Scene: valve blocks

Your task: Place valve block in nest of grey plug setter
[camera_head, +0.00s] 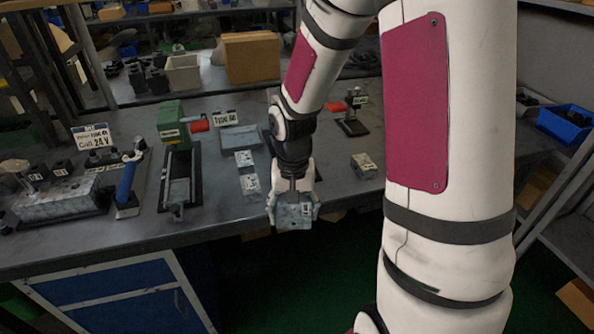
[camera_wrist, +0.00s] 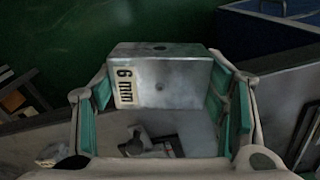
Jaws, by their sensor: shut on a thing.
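My gripper (camera_head: 293,209) is shut on a grey metal valve block (camera_head: 295,219), held at or just beyond the table's front edge in the head view. In the wrist view the valve block (camera_wrist: 185,86) sits between the teal finger pads, with a "6 mm" label on its left part and a small hole in its face. A small dark grey stand with a red handle (camera_head: 352,122) at the table's back, right of my arm, may be the grey plug setter. Its nest cannot be made out.
A green press with a red handle (camera_head: 172,125) stands left of centre. A fixture with a blue lever (camera_head: 127,182) is further left; a blue bin (camera_head: 565,124) is far right.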

